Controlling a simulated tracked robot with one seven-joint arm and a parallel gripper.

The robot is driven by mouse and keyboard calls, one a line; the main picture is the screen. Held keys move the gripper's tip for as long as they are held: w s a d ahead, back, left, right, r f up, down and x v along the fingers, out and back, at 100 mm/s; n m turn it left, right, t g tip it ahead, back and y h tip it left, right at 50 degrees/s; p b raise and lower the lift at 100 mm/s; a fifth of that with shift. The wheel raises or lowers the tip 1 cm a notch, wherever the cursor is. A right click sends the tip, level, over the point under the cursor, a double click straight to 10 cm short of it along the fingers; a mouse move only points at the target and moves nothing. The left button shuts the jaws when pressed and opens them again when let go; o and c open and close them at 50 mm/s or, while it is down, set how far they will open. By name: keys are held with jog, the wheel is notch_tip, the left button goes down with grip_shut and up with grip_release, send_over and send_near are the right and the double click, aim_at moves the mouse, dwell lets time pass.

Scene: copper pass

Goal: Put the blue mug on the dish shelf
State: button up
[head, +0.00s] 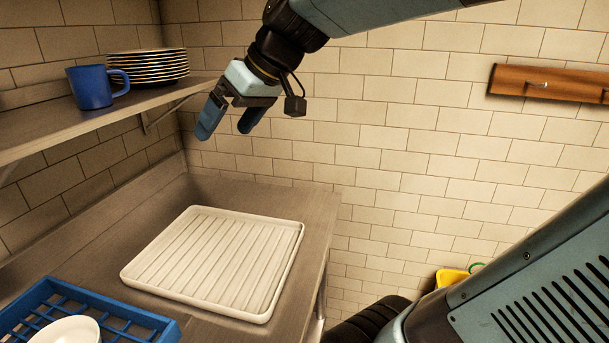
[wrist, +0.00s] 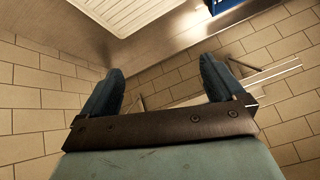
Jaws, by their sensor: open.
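The blue mug (head: 91,87) stands upright on the dish shelf (head: 40,131) at the left, its handle pointing right toward a stack of plates. My gripper (head: 226,128) is in front of the tiled wall, to the right of the mug and the plates, apart from both. Its two fingers are spread, with nothing between them. In the wrist view my gripper (wrist: 160,82) also shows open and empty. The mug does not show in the wrist view.
The plate stack (head: 147,67) stands on the shelf beside the mug. Below, a white ribbed drain tray (head: 284,284) lies empty on the metal counter (head: 317,206). A blue rack (head: 150,319) holds a white bowl (head: 66,331). A wooden rail (head: 550,85) is on the wall.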

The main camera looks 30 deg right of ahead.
jog(key=s+d+f+m+h, duration=0.5)
jog(key=s+d+f+m, duration=0.1)
jog(key=s+d+f, duration=0.2)
jog(key=shift+s+d+f+t+h, duration=0.35)
jog(key=shift+s+d, duration=0.3)
jog(key=shift+d, duration=0.3)
